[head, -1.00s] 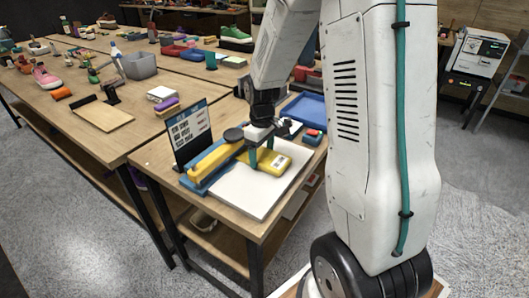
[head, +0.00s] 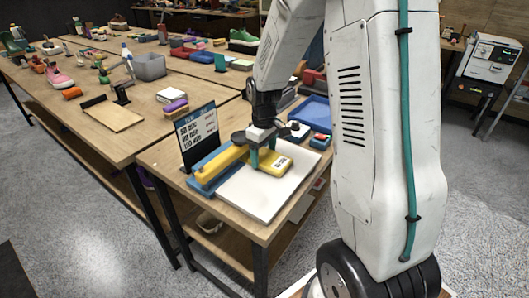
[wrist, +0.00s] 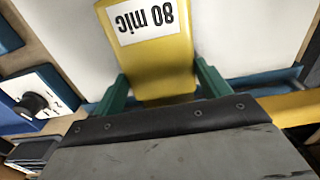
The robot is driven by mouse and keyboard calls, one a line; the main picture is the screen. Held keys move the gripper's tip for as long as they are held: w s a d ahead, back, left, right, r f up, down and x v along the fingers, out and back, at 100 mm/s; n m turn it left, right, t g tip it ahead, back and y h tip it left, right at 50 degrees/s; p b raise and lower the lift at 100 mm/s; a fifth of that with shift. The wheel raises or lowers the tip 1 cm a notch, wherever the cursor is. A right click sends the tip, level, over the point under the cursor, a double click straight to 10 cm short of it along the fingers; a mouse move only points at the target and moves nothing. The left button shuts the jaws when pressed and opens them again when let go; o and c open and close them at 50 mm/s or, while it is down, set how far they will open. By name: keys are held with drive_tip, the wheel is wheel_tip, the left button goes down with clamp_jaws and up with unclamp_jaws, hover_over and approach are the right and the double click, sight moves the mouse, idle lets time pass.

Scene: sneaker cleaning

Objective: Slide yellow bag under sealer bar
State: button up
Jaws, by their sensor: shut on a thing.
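The yellow bag (head: 274,164), labelled "80 mic", lies flat on a white platform (head: 262,198) beside the sealer. In the wrist view the bag (wrist: 150,62) sits between the green fingers of my gripper (wrist: 162,76), which is shut on it. In the head view my gripper (head: 264,157) points down at the end of the bag nearer the sealer bar. The yellow sealer bar (head: 220,160) runs over a blue base (head: 205,185), just left of the gripper. In the wrist view part of the yellow bar (wrist: 292,108) shows at the right. Whether the bag's edge is beneath the bar is hidden.
A sign with a settings chart (head: 198,138) stands behind the sealer. A white control panel with a black knob (wrist: 32,102) is at the left in the wrist view. A blue tray (head: 305,112) and a small blue-and-red item (head: 320,141) lie farther right.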

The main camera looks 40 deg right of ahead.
drive_tip(key=o, duration=1)
drive_tip(key=shift+o, duration=0.2)
drive_tip(key=shift+r, duration=0.15)
wheel_tip(320, 180, up, 8)
drive_tip(key=shift+f, duration=0.2)
